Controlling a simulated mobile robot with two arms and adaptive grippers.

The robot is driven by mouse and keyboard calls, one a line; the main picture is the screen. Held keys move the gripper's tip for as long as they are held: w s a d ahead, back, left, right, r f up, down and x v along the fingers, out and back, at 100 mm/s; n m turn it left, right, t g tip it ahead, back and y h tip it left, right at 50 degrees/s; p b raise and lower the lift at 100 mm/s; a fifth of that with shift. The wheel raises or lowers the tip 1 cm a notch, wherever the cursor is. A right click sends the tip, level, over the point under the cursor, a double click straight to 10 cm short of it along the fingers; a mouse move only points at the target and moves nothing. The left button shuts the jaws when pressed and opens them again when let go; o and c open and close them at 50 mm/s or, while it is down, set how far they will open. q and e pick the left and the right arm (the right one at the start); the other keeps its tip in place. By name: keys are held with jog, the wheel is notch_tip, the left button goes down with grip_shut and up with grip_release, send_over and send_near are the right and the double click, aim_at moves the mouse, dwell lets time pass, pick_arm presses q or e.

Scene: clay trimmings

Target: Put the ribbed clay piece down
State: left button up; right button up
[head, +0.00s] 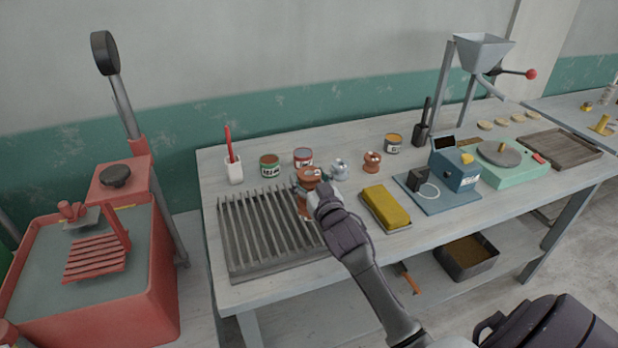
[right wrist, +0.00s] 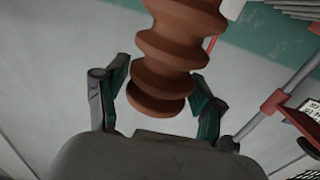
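The ribbed clay piece (head: 302,203) is reddish brown with stacked ridges. In the head view it is at the right end of the slatted grey rack (head: 231,266), partly hidden by my right gripper (head: 318,194). My left gripper is not in view.
Behind the rack stand a white cup (head: 234,173), a green-labelled can (head: 269,164) and a red-labelled can (head: 303,157). A silver piece (head: 339,168) and a copper-coloured piece (head: 372,161) stand near the gripper. A yellow sponge (head: 386,205) lies right. A red machine (head: 155,275) stands left of the table.

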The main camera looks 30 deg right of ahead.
jog(key=shift+o, duration=0.8)
jog(key=shift+r, duration=0.2)
jog(key=b+v, duration=0.2)
jog(key=v, duration=1)
